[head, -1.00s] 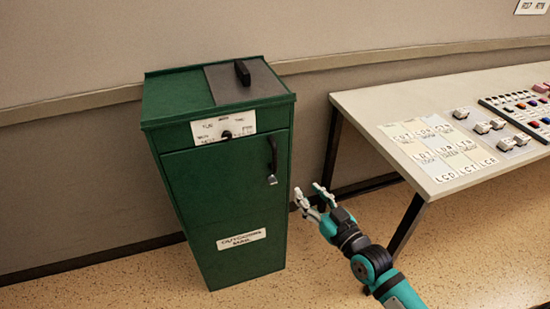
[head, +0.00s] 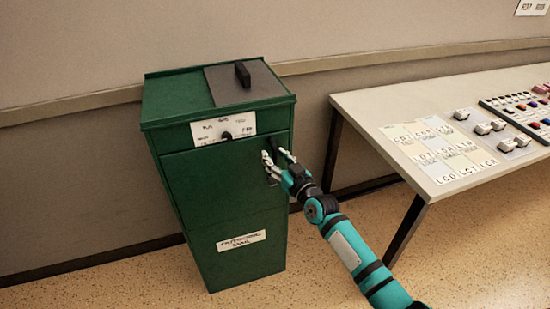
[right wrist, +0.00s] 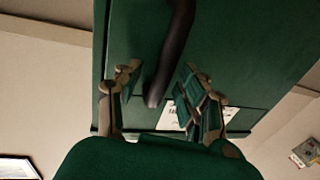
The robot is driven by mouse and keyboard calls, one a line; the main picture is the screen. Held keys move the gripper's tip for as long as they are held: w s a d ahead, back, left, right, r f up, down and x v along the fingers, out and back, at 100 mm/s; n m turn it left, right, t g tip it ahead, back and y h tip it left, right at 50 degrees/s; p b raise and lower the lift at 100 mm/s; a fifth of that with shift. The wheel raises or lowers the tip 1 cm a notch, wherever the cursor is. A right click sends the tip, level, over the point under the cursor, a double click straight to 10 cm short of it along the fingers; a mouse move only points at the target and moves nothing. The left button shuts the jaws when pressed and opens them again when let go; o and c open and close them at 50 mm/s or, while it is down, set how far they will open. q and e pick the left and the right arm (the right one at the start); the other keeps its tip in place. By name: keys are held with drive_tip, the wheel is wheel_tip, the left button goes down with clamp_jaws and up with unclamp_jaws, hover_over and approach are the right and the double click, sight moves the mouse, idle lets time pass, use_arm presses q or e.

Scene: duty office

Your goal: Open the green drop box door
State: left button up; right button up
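The green drop box (head: 222,190) stands against the wall, its front door (head: 205,190) shut. A black handle (head: 276,146) is on the door's upper right; it also shows in the right wrist view (right wrist: 174,50). My right gripper (head: 277,160) is at the handle with its fingers apart. In the right wrist view, the fingers (right wrist: 160,85) are on either side of the handle's lower end, with gaps between. The lock below the handle is hidden by the gripper in the head view. My left gripper is not in view.
A control desk (head: 440,125) with dark legs stands at the right. The speckled floor in front of the box is clear.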

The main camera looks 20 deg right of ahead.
drive_tip(key=shift+w+a, duration=0.1)
drive_tip(key=shift+w, duration=0.15)
clamp_jaws()
idle(0.6)
